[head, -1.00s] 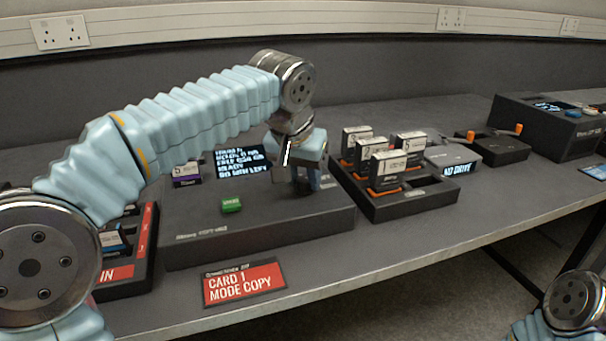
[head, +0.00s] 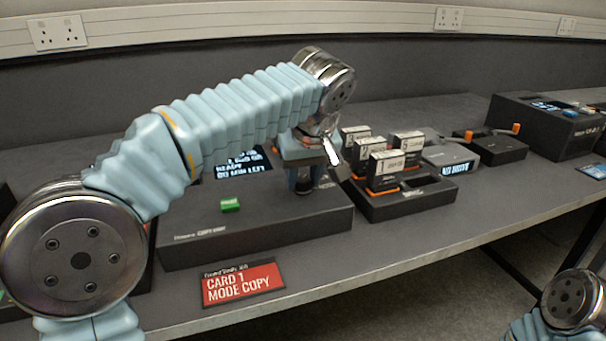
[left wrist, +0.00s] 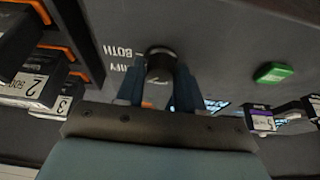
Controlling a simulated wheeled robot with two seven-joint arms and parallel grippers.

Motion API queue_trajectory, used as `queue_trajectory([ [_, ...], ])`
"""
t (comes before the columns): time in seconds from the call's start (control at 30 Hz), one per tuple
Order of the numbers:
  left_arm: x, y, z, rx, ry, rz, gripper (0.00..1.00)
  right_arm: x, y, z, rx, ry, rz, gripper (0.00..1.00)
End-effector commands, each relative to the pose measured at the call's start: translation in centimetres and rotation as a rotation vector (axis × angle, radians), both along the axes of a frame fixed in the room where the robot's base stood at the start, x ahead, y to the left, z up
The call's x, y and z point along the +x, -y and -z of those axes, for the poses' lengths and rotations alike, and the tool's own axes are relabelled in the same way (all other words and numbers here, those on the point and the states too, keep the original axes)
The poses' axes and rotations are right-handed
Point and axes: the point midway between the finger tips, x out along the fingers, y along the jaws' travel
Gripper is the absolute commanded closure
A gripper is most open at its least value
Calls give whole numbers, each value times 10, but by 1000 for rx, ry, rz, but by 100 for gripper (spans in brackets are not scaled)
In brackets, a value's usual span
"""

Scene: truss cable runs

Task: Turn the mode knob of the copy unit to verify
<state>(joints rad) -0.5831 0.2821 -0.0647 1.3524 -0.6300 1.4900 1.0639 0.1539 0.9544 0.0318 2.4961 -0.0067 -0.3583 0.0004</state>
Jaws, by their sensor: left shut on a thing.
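The copy unit (head: 250,235) is a dark box on the bench with a lit screen (head: 240,163) and a green button (head: 230,204). Its round dark mode knob (left wrist: 161,66) sits between the fingers of my left gripper (left wrist: 158,88), which is shut on it from above. In the left wrist view the lettering "BOTH" and part of "VERIFY" show beside the knob. The knob's pointer direction is not clear. In the head view my left gripper (head: 303,188) stands on the right part of the unit's top and hides most of the knob. My right gripper is not seen.
A rack (head: 405,205) of numbered cards stands just right of the unit. A grey drive box reading "NO DRIVE" (head: 450,160) is behind it. A red card (head: 243,283) reading "CARD 1 MODE COPY" lies at the front. The bench front right is clear.

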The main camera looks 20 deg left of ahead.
Motion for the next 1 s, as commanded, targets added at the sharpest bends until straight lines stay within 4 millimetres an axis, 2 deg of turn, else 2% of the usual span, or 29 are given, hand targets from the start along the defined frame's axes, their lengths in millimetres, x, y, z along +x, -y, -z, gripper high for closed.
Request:
queue_trajectory([
  [0.57,0,0,0,-1,-1,-38,93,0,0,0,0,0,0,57],
  [0.6,0,0,0,-1,-1,-38,60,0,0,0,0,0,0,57],
  [0.73,0,0,0,-1,-1,-38,40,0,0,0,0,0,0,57],
  [1.0,0,0,0,-1,-1,-38,39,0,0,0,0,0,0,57],
])
